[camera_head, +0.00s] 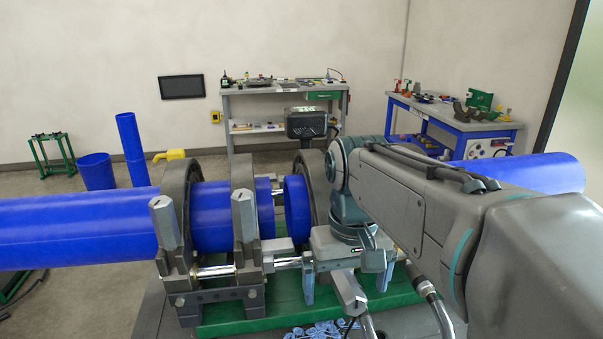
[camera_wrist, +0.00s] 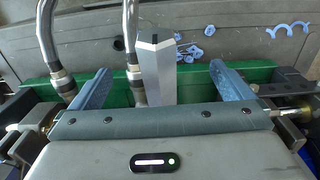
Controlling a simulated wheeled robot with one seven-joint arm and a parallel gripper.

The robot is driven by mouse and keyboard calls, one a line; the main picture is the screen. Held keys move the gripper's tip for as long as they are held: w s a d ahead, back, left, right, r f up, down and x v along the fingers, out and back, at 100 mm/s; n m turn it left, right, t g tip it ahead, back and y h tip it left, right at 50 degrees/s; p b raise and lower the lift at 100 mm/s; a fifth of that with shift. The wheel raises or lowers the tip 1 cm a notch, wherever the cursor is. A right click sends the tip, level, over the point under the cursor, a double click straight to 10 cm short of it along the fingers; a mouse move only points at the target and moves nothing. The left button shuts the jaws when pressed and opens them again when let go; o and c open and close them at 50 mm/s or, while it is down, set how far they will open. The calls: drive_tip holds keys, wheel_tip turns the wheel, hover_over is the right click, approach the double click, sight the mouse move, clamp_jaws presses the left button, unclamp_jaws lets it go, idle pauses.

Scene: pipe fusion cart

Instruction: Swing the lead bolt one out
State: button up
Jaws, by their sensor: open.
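My gripper (camera_head: 347,284) is open, its two blue-grey fingers pointing down beside the right part of the cart. In the wrist view a silver faceted bolt head (camera_wrist: 154,72) stands between the open fingers (camera_wrist: 160,73), with a gap on each side. This bolt also shows below my gripper in the head view (camera_head: 347,291), tilted outward; its lower end is hidden. Two similar bolts, a left one (camera_head: 165,222) and a right one (camera_head: 244,216), stand upright at the left clamps. Which one is lead bolt one I cannot tell from looks alone.
A blue pipe (camera_head: 75,227) runs through the dark clamp rings (camera_head: 178,205); another blue pipe (camera_head: 535,173) lies behind my arm. Hoses with metal fittings (camera_wrist: 135,75) pass close to the bolt and fingers. Blue shavings (camera_head: 320,330) lie on the cart. Workbenches stand at the back.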

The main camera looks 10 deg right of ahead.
wheel_tip(320, 180, up, 7)
drive_tip(key=p, duration=0.5)
drive_tip(key=shift+f, duration=0.2)
drive_tip(key=shift+f, duration=0.1)
